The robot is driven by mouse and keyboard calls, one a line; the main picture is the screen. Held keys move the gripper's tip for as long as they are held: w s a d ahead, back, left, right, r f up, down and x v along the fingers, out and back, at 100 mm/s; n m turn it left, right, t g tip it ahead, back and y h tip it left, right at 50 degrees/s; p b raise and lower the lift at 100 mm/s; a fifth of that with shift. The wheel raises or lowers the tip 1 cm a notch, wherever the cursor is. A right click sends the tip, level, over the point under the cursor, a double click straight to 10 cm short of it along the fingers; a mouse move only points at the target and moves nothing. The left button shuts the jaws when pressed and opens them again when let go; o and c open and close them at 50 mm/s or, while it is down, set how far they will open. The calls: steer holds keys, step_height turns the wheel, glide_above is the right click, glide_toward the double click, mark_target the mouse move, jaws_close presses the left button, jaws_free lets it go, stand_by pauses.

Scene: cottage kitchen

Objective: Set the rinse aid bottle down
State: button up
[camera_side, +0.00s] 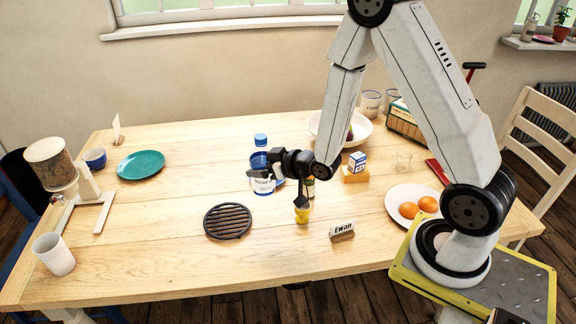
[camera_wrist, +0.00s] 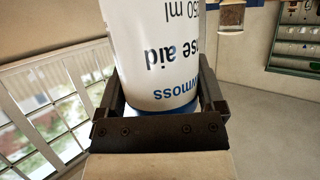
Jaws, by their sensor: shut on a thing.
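The rinse aid bottle (camera_side: 263,187) has a blue cap and a white label with blue print. It looks upright in the side view, near the middle of the wooden table (camera_side: 170,240). My gripper (camera_side: 258,173) reaches it from the right and is shut on its body. In the wrist view the bottle (camera_wrist: 155,50) sits between the two dark fingers, its lettering upside down. The gripper partly hides the bottle in the side view. I cannot tell whether its base touches the table.
A black trivet (camera_side: 228,221) lies in front-left of the bottle. A yellow item (camera_side: 302,215) and an "Ewan" name card (camera_side: 342,229) stand to the front-right. A white bowl (camera_side: 325,128) is behind-right. A teal plate (camera_side: 141,165) lies left. The table is bare between plate and trivet.

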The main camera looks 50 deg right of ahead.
mark_target(273, 189)
steer(key=s+f, duration=0.1)
steer(key=s, duration=0.1)
steer(key=s+f+n+y, duration=0.1)
steer(key=s+f, duration=0.1)
steer(key=s+d+f+y, duration=0.1)
steer(key=s+f, duration=0.1)
steer(key=shift+s+n, duration=0.2)
steer(key=shift+n, duration=0.2)
steer(key=s+f+n+y, duration=0.1)
steer(key=s+y, duration=0.1)
steer(key=s, duration=0.4)
steer(key=shift+a+f+n+g, duration=0.3)
steer(key=shift+a+f+g, duration=0.05)
steer(key=shift+a+g, duration=0.1)
steer(key=shift+f, duration=2)
steer(key=shift+f, duration=0.15)
steer(key=shift+f, duration=1.9)
steer(key=shift+f, duration=0.1)
